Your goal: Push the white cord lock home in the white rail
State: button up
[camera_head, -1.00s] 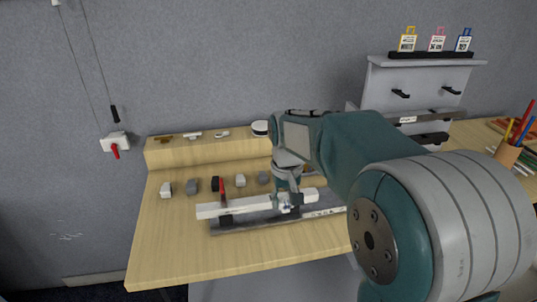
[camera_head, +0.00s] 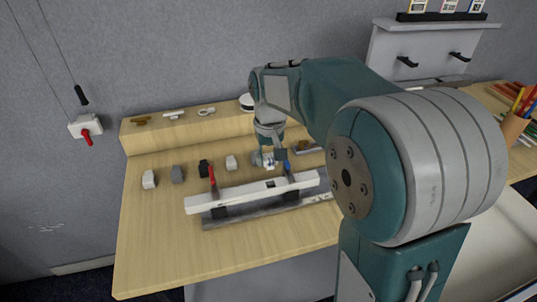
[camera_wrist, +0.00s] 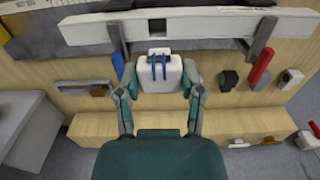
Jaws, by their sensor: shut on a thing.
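The white rail (camera_head: 235,198) is clamped along the bench; it also shows across the top of the wrist view (camera_wrist: 215,24), with a dark square opening in its face. My gripper (camera_wrist: 160,88) is shut on the white cord lock (camera_wrist: 150,80), a rounded block with two blue strips on it. In the wrist view the lock lies just below the rail, level with the opening and apart from the rail. In the head view my gripper (camera_head: 268,160) is behind the rail, and the lock shows only as a small pale patch.
A red-handled clamp (camera_head: 212,180) and a blue-handled clamp (camera_head: 286,166) stand at the rail. Several small blocks (camera_head: 177,174) line the bench behind it. A raised wooden shelf (camera_head: 155,136) runs along the back. The front left of the bench is clear.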

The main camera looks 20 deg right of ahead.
aim_at(270, 156)
jog(key=shift+d+f, duration=0.25)
jog(key=shift+f, duration=0.9)
jog(key=shift+a+f, duration=0.15)
jog(key=shift+f, duration=1.4)
jog(key=shift+f, duration=1.2)
jog(key=o, duration=1.2)
notch_tip(270, 156, up, 12)
jog(key=shift+f, duration=0.1)
